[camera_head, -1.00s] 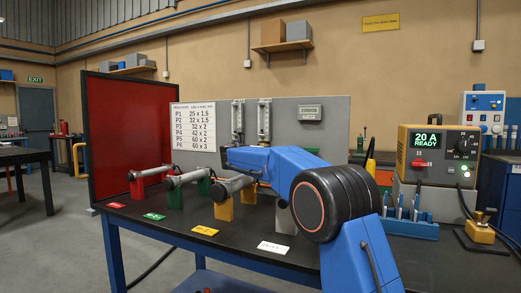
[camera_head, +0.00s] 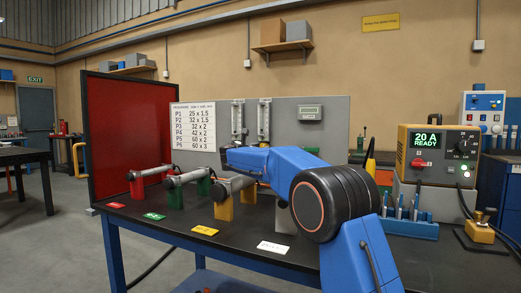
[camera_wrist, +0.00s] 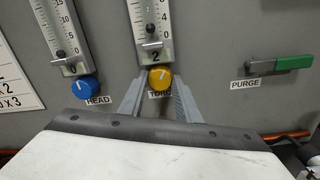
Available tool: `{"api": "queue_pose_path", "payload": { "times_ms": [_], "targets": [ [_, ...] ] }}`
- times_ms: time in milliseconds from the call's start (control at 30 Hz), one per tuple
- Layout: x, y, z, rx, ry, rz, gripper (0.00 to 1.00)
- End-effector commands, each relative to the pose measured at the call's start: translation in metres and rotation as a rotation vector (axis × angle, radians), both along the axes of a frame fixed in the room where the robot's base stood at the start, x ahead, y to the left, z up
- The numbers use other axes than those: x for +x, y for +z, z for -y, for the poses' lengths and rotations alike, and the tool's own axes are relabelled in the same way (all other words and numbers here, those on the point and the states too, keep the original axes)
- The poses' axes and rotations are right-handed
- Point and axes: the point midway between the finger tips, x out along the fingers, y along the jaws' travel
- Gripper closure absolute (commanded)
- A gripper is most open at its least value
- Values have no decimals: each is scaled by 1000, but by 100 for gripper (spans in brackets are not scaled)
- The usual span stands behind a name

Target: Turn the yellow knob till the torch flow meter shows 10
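The yellow knob (camera_wrist: 160,78) sits below the torch flow meter (camera_wrist: 152,25) in the wrist view. Its white mark tilts slightly right of upright. The meter's readout shows 2. The fingers partly cover the TORCH label. In the head view, the torch meter (camera_head: 264,118) stands on the grey panel; my arm hides the knob and gripper there.
A blue HEAD knob (camera_wrist: 83,89) under a meter reading 0 is left of my gripper. A green PURGE lever (camera_wrist: 294,63) is at right. Pipe pieces on coloured stands (camera_head: 223,198) line the bench below my arm. A power supply (camera_head: 437,155) stands at right.

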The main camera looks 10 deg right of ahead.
Motion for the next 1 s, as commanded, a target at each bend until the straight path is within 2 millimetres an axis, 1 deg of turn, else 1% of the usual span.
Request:
{"api": "queue_pose_path", "payload": {
  "times_ms": [33, 67, 100, 367, 533, 667, 1000],
  "targets": [
    [0, 0, 0, 1, 0, -1, 60],
    [0, 0, 0, 1, 0, -1, 53],
    [0, 0, 0, 1, 0, -1, 51],
    [0, 0, 0, -1, 0, -1, 51],
    [-9, -1, -7, -1, 1, -2, 51],
    [-26, 0, -18, -1, 2, -1, 51],
    [-82, -2, -57, 0, 3, -1, 51]
  ]
}}
